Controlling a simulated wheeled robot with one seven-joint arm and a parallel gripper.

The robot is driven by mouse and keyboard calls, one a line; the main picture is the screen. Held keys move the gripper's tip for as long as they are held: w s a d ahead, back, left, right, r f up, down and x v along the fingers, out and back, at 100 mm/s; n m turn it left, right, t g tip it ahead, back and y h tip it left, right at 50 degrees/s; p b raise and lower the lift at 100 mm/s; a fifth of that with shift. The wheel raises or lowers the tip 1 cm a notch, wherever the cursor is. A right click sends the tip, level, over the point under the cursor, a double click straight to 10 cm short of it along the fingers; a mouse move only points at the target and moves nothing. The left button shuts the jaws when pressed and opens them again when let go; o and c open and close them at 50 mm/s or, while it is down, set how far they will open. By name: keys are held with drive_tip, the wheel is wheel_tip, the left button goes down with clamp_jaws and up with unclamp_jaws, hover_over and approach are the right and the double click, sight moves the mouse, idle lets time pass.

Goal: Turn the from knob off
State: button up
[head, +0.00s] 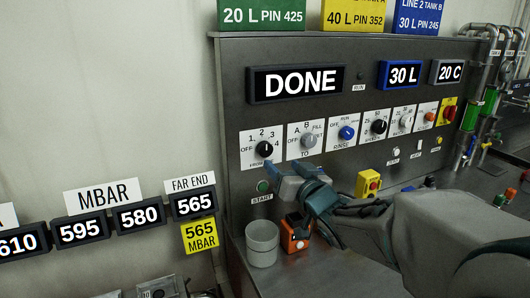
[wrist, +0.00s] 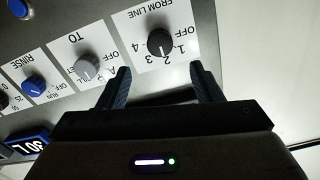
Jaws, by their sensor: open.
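The from knob (head: 264,148) is black and round, on a white plate marked OFF and 1 to 4, at the left of the panel's knob row. It also shows in the wrist view (wrist: 160,42), with its plate upside down. I cannot tell surely which mark it points to. My gripper (head: 288,178) is in front of the panel, below and right of the from knob in the head view. In the wrist view my gripper (wrist: 160,74) is open and empty, its fingers spread either side of the knob's line, the knob beyond the tips.
The grey TO knob (head: 308,141) and blue rinse knob (head: 346,133) are to the right. A green start button (head: 263,186) is below. A grey cup (head: 262,243) and an orange box (head: 295,233) stand on the ledge under my gripper. A display reads DONE (head: 299,82).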

sight(266, 151)
drive_tip(key=p+x, duration=0.1)
drive_tip(key=x, duration=0.8)
drive_tip(key=shift+w+a, duration=0.1)
drive_tip(key=shift+w, duration=0.1)
drive_tip(key=c, duration=1)
